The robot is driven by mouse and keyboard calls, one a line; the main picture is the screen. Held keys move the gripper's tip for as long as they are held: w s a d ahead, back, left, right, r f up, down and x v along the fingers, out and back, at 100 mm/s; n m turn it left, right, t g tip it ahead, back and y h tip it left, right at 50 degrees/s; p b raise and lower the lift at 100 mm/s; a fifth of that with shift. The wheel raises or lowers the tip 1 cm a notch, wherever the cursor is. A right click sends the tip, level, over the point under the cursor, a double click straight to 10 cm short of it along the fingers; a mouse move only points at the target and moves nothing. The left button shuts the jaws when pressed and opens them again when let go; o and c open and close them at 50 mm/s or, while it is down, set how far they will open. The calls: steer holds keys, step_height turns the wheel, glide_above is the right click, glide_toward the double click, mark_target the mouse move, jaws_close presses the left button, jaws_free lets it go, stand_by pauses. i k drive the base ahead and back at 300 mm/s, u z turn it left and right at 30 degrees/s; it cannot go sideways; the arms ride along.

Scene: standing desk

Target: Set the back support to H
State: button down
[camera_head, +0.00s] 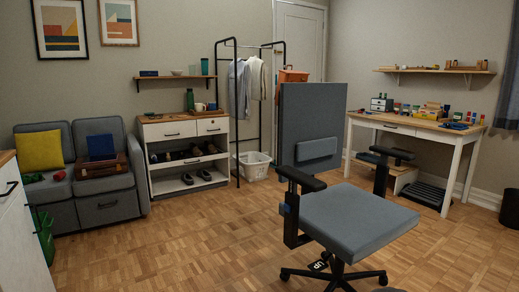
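A grey office chair stands right of the middle in the head view, its seat (358,222) toward me. Its tall flat backrest (312,104) is upright behind the seat. A lighter grey padded back support (317,148) sits across the lower part of the backrest. I cannot make out any letter or height mark by it. Two black armrests (300,179) flank the seat, and the near one has a small blue part (287,209) on its post. A black piece marked "UP" (319,263) shows low by the chair base. My gripper is not in view.
A wooden-topped desk (400,125) with small items stands behind on the right. A white shelf unit (185,158), a clothes rack (236,110) and a basket (252,165) are at the back. A grey sofa (106,201) is at left. The parquet floor (190,245) left of the chair is clear.

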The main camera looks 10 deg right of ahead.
mark_target(308, 150)
steer(key=u, duration=0.9)
steer(key=i, duration=3.55)
steer(key=z, duration=1.1)
